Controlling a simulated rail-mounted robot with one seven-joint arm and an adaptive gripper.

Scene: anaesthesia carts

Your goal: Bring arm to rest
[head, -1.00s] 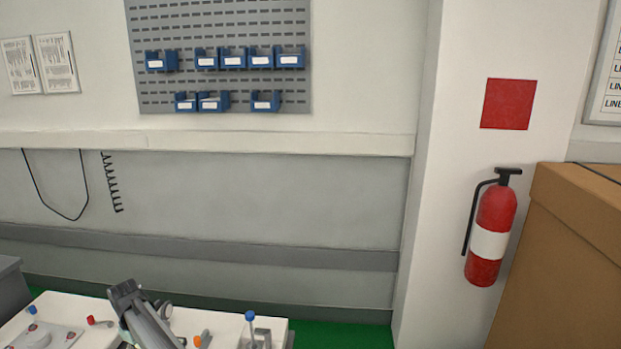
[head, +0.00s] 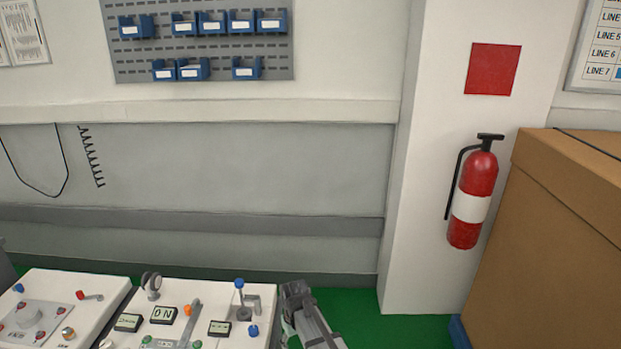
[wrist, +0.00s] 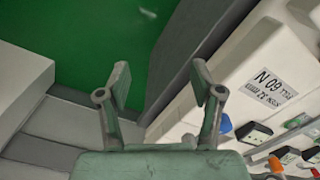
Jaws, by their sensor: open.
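My gripper (wrist: 162,85) is open and empty in the wrist view, its two fingers spread apart with nothing between them. Past the fingers are the green floor (wrist: 95,30) and the side of a white cart (wrist: 245,65) with a printed label. In the head view part of my arm shows at the bottom, just right of the white cart (head: 205,290); the fingertips cannot be made out there. The cart top carries small display blocks, a grey lever, and blue and orange knobs.
A second white panel (head: 60,290) with red knobs is at the lower left. A fire extinguisher (head: 472,198) hangs on the white pillar, beside a large cardboard box (head: 570,240). Blue bins (head: 240,22) hang on a pegboard. Green floor (head: 350,302) is open between cart and pillar.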

